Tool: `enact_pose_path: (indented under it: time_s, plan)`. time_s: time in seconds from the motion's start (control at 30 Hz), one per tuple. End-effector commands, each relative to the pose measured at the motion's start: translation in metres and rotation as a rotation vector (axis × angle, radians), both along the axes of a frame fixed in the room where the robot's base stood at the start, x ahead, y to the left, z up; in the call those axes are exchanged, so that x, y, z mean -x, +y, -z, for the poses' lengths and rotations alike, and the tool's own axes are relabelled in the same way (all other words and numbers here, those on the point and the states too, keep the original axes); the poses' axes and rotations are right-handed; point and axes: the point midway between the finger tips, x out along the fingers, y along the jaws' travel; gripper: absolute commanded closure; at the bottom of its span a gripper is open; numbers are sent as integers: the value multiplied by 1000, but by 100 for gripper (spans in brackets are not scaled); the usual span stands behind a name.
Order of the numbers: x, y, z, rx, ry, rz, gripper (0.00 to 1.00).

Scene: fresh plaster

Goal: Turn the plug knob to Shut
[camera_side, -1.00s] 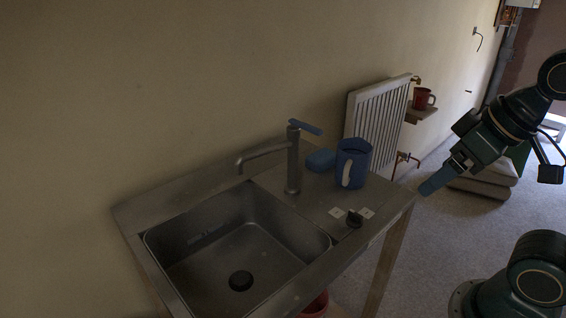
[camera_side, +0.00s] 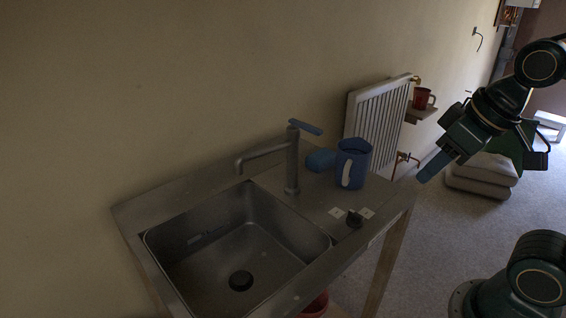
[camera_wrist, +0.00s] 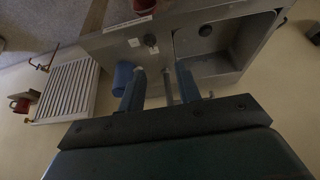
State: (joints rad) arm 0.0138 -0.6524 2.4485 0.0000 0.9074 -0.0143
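The plug knob (camera_side: 354,219) is small and dark, on the steel worktop to the right of the sink basin. It also shows in the wrist view (camera_wrist: 150,39). Two small pale labels flank it, a left one (camera_side: 337,212) and a right one (camera_side: 367,212); their writing is too small to read, and I cannot tell which the knob points at. My gripper (camera_side: 428,174) has blue fingers and hangs in the air to the right of the worktop, clear of the knob. In the wrist view the fingers (camera_wrist: 160,70) are apart with nothing held between them.
A blue mug (camera_side: 353,164) and a blue sponge (camera_side: 320,161) stand behind the knob, beside the tap (camera_side: 293,165). The sink basin (camera_side: 215,255) is to the left. A radiator (camera_side: 377,122) and a red mug (camera_side: 422,98) on a shelf are behind. Space above the knob is clear.

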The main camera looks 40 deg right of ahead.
Motion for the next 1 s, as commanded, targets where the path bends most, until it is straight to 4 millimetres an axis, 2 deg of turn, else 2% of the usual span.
enact_pose_path:
  time_s: [0.47,0.8,1.0]
  plan:
    - [-70,-15,15,9,198,5,66]
    - [-120,-30,47,3,339,4,66]
    - [-143,-38,68,-3,405,2,66]
